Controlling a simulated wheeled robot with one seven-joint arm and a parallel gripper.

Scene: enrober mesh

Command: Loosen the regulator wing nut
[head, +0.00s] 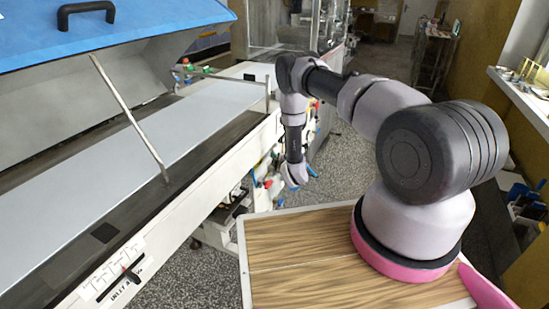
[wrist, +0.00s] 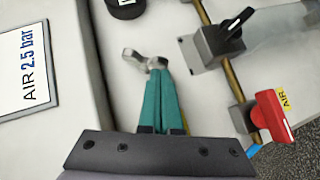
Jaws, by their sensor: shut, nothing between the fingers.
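In the wrist view a small metal wing nut (wrist: 145,60) stands out from the pale machine panel, just ahead of my fingertips. My gripper (wrist: 157,74) has its two teal fingers together with nothing between them. The tips are at or very close to the wing nut's right wing; I cannot tell if they touch it. A black round part (wrist: 126,8), perhaps part of the regulator, sits above the nut at the top edge. In the head view my arm reaches down beside the machine's side, and the wing nut cannot be made out there.
A sign (wrist: 27,70) reading "AIR 2.5 bar" is left of the nut. To the right, a brass pipe (wrist: 232,78) carries a grey valve with a black lever (wrist: 236,22) and a red handle (wrist: 271,115). The long machine (head: 205,195) has a raised blue lid (head: 150,30).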

